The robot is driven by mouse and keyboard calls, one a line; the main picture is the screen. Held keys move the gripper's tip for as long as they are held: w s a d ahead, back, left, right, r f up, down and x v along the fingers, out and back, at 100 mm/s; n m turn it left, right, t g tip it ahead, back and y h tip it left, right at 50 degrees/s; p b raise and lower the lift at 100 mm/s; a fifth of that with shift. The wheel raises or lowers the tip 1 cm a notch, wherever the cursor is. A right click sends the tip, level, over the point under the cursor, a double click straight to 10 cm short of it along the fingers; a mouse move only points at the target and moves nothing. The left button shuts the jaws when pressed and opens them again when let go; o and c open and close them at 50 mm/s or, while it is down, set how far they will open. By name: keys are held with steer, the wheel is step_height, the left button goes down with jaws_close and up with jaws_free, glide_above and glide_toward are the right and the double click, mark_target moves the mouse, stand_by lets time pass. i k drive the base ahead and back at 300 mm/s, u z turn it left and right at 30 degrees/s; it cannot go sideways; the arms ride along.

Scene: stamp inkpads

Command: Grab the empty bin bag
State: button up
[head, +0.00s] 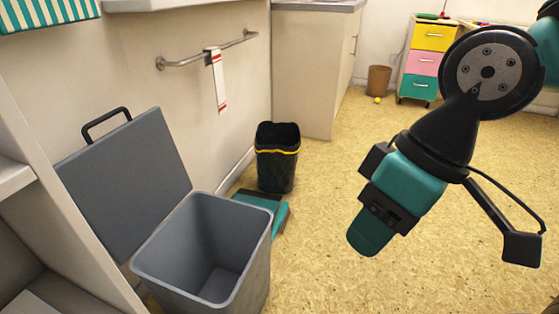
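A black bin bag (277,157) with a yellow band near its top stands upright on the floor near the wall, in the middle of the head view. Its top looks open and its dark inside shows little. I cannot tell whether a bin is inside it. My gripper (368,237) hangs in the air to the right of the bag and nearer to me, pointing down and to the left. It is apart from the bag. Its teal tip is seen from the side, so the gap between the fingers is hidden and nothing held is visible.
A large grey bin (215,250) with its lid (125,180) raised stands nearer at the left, empty inside. A teal dustpan-like thing (270,207) lies between it and the bag. A towel (217,80) hangs on the wall rail. Floor to the right (330,190) is clear.

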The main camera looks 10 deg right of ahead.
mark_target(277, 147)
steer(key=k, duration=0.5)
steer(key=z, duration=0.85)
steer(key=i, duration=1.55)
steer(key=z, duration=0.45)
steer(key=i, duration=1.55)
steer(key=u, duration=0.6)
steer(key=i, duration=0.8)
steer(key=u, duration=1.65)
steer(key=i, duration=0.7)
steer(key=u, duration=0.55)
